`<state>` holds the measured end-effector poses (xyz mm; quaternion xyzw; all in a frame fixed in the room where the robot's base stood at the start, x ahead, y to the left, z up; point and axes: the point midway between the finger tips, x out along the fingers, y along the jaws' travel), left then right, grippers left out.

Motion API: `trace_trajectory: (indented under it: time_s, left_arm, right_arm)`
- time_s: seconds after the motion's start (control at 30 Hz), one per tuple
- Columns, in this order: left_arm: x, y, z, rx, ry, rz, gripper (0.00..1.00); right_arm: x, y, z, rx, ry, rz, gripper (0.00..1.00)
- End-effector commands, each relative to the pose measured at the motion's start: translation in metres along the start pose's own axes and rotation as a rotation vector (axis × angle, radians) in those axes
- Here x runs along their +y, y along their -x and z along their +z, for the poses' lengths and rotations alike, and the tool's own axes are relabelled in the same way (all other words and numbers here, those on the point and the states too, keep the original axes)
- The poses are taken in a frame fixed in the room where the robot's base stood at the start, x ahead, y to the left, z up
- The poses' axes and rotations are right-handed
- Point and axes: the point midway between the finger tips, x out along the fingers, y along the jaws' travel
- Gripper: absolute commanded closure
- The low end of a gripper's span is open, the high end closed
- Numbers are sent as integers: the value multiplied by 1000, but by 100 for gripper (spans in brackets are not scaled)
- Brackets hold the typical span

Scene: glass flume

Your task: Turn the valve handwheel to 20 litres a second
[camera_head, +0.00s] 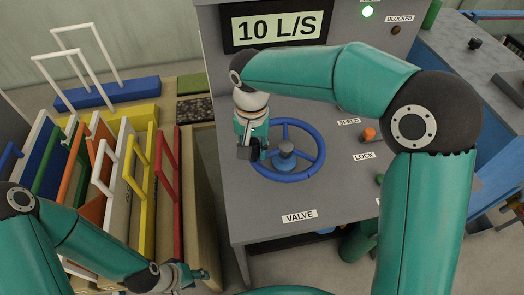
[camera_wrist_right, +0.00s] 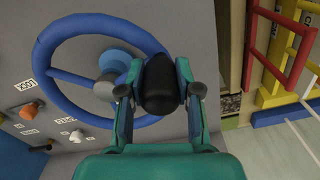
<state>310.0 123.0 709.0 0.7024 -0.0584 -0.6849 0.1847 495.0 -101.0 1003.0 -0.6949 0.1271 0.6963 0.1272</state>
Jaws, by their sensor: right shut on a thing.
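The blue valve handwheel (camera_head: 318,168) lies on the grey panel above the VALVE label (camera_head: 300,216). Its rim also shows in the right wrist view (camera_wrist_right: 48,36). The display (camera_head: 278,29) reads 10 L/S. My right gripper (camera_head: 250,150) is at the left side of the wheel. In the right wrist view its fingers (camera_wrist_right: 160,95) are closed around a black knob (camera_wrist_right: 160,80) at the rim; the fingers hide part of the rim. My left gripper (camera_head: 185,278) is low at the left, apart from the wheel; its finger opening is unclear.
An orange knob (camera_head: 368,134) sits between the SPEED and LOCK labels. A rack of coloured handled panels (camera_head: 165,200) stands left of the console, near my left arm. The panel front around VALVE is clear.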

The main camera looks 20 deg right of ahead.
Motion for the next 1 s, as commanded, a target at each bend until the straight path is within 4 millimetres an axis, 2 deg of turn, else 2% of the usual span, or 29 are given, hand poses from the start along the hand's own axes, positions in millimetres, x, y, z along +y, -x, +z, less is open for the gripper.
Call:
trace_trajectory:
  time_s: [0.2,0.8,0.83,0.93,1.0]
  left_arm:
    - [0,1,0,0,0,0,60]
    - [0,1,0,0,0,0,60]
    - [0,1,0,0,0,0,60]
    - [0,1,0,0,0,0,60]
    - [0,1,0,0,0,0,60]
  right_arm:
    - [-8,0,-4,3,13,-2,100]
    - [-8,1,-6,7,14,-5,100]
    - [-8,1,-6,7,14,-5,62]
    - [-7,1,-6,6,13,-4,45]
    - [-7,1,-6,5,12,-3,42]
